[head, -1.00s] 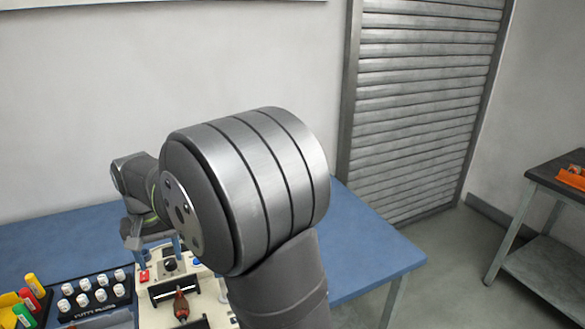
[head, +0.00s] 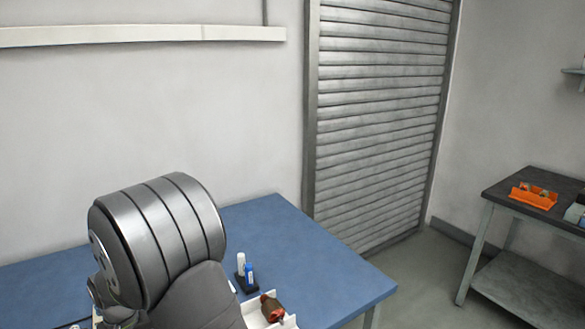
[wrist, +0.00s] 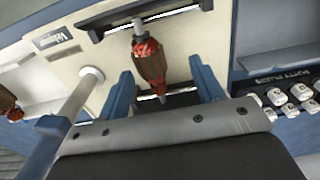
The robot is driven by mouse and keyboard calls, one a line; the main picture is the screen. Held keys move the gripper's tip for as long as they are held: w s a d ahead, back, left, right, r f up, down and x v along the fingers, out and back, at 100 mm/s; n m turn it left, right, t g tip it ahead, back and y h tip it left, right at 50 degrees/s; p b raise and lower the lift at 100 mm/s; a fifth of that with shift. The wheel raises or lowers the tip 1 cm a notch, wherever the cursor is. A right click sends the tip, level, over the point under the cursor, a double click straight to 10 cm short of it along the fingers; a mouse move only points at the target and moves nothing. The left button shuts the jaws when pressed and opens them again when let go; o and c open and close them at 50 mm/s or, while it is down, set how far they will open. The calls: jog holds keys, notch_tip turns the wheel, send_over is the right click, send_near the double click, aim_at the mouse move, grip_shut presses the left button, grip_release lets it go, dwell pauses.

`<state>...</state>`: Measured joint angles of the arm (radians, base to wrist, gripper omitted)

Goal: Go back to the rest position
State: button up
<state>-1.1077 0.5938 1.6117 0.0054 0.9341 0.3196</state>
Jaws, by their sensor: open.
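In the wrist view my gripper (wrist: 163,80) is open, with one blue finger at each side of the lower end of a red-brown armature (wrist: 149,62). The armature lies at the cream-coloured winding fixture (wrist: 105,75), its shaft pointing up in the picture. I see no finger touching it, but the height between them is hard to judge. In the head view my gripper is out of sight, and my large grey arm joint fills the lower left.
A second armature (head: 271,308) lies in a white tray (head: 290,322) on the blue table (head: 330,260). Small bottles in a dark holder (head: 246,284) stand behind it.

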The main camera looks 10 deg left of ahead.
jog(key=shift+f, duration=1.3)
jog(key=shift+r, duration=0.1)
notch_tip(320, 180, up, 17)
notch_tip(320, 180, down, 17)
jog(key=shift+f, duration=0.2)
notch_tip(320, 180, up, 10)
jog(key=shift+s+a+f, duration=0.2)
jog(key=shift+s+a, duration=0.6)
jog(key=shift+a, duration=0.15)
jog(key=shift+s+a+f, duration=0.2)
jog(key=shift+s+a, duration=0.55)
jog(key=shift+a, duration=0.15)
